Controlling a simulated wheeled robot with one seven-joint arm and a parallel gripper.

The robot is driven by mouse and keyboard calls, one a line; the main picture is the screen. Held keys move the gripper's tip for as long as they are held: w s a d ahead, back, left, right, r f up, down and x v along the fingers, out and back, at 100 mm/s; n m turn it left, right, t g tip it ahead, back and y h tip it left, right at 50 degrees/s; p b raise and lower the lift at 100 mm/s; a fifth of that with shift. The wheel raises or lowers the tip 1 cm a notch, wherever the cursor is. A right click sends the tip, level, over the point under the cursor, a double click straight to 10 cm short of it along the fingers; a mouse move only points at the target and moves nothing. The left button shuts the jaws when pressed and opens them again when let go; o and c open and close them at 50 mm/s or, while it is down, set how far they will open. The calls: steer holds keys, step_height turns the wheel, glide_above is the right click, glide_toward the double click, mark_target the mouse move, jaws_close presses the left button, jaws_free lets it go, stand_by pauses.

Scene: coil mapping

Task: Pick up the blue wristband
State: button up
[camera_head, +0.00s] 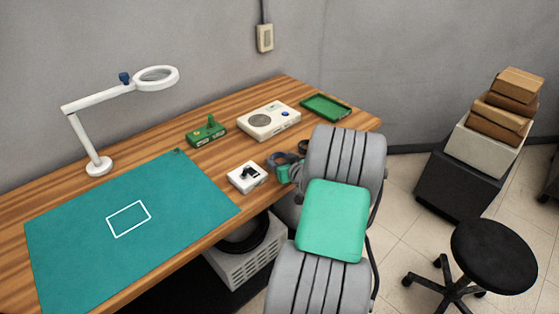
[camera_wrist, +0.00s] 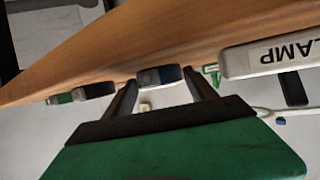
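The blue wristband (camera_head: 281,159) looks like a dark blue-grey ring near the front edge of the wooden desk, partly hidden by my gripper and arm in the head view. In the wrist view the blue-grey band (camera_wrist: 160,75) stands between the tips of my two dark fingers. My gripper (camera_wrist: 161,77) is open, with one finger on each side of the band; I cannot tell whether either finger touches it. In the head view my gripper (camera_head: 289,166) is at the desk's front edge, its fingertips hard to make out.
A white box marked LAMP (camera_wrist: 275,54) stands close beside the band; it also shows with a black knob in the head view (camera_head: 247,178). A black ring (camera_head: 303,146) lies on the other side. A white device (camera_head: 268,120) and green tray (camera_head: 326,107) stand behind.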

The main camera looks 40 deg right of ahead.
steer(key=c, duration=0.9)
